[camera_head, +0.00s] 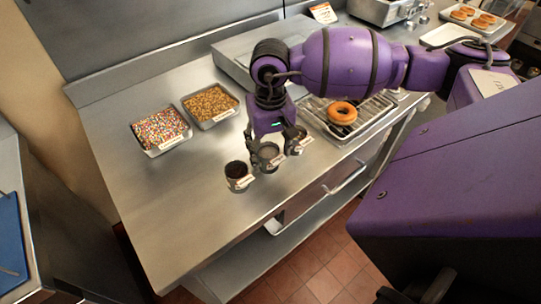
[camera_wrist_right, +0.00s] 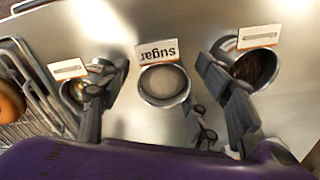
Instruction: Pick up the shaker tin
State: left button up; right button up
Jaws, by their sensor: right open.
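Three small metal tins stand in a row near the counter's front edge. The middle tin (camera_head: 268,157) holds pale contents, and in the right wrist view this tin (camera_wrist_right: 164,84) has a card reading "sugar". The front tin (camera_head: 236,172) holds something dark; it also shows in the right wrist view (camera_wrist_right: 257,68). The third tin (camera_head: 299,145) is partly hidden by a finger; it also shows in the right wrist view (camera_wrist_right: 76,92). My right gripper (camera_head: 269,143) is open, pointing down, with its fingers either side of the sugar tin. Contact cannot be told. My left gripper is out of view.
A tray of coloured sprinkles (camera_head: 160,130) and a tray of brown bits (camera_head: 210,104) lie to the left. A glazed doughnut (camera_head: 342,113) sits on a wire rack (camera_head: 374,106) at right. The counter's front left is clear.

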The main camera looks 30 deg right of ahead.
jog(key=shift+w+f, duration=0.1)
jog(key=shift+f, duration=0.85)
jog(key=shift+c, duration=0.4)
jog(key=c, duration=1.1)
jog(key=shift+c, duration=0.6)
jog(key=shift+r, duration=0.15)
